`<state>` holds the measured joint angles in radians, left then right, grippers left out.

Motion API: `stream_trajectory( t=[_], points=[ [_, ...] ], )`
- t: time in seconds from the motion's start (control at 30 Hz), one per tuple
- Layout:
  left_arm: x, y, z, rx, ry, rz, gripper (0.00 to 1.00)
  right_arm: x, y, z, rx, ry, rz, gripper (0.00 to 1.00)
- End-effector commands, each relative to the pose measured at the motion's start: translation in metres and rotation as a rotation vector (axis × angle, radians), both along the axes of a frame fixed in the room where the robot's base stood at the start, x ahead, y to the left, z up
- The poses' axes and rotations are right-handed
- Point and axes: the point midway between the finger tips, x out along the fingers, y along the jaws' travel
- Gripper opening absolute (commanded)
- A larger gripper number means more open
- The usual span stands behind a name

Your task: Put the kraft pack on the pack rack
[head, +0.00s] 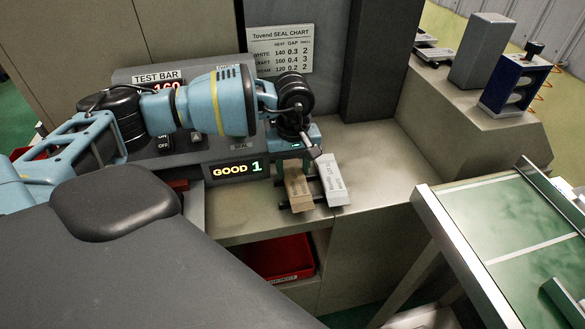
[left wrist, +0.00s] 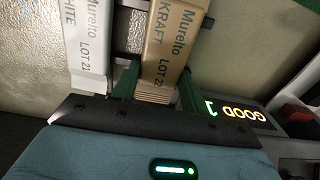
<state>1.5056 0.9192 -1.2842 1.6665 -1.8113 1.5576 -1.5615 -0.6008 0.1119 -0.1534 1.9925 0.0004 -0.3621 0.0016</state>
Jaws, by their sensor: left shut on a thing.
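The kraft pack (head: 298,190) is a tan stick pack lying next to a white pack (head: 332,180) on a small dark rack (head: 315,201) on the counter. The left wrist view shows the kraft pack (left wrist: 170,45) printed "Murelto KRAFT LOT 21", with the white pack (left wrist: 90,45) beside it. My right gripper is not in view.
A machine with a "GOOD 1" display (head: 236,169) stands left of the packs. A red bin (head: 282,257) sits below the counter. A green-topped table (head: 520,235) is at the right. The counter (head: 385,165) right of the packs is clear.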

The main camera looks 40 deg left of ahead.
Motion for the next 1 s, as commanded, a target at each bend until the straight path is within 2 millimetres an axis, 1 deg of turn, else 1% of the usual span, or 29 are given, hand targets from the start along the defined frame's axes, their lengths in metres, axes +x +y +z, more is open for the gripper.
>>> stream_trajectory(
  t=[0.1,0.3,0.47,0.5,0.63,0.9,1.0],
  points=[
    [0.0001,-0.0001,-0.0077,0.0,-0.001,-0.001,0.2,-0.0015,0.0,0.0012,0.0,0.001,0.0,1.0],
    [-0.0001,-0.0002,-0.0082,0.0,-0.001,-0.001,0.2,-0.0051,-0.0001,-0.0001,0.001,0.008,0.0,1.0],
    [-0.0003,-0.0003,-0.0127,-0.001,0.001,-0.001,0.2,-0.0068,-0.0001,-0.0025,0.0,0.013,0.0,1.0],
    [-0.0001,-0.0003,-0.012,-0.001,-0.001,-0.001,0.48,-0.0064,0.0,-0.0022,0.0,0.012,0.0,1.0],
    [-0.0001,-0.0003,-0.0115,-0.001,-0.001,-0.001,0.65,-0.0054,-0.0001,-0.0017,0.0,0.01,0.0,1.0],
    [-0.0001,-0.0002,-0.011,0.0,-0.001,-0.001,0.66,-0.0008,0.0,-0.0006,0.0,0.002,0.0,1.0],
    [0.0002,-0.0002,-0.0059,0.0,-0.003,-0.001,0.66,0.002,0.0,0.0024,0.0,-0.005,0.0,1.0]
  ],
)
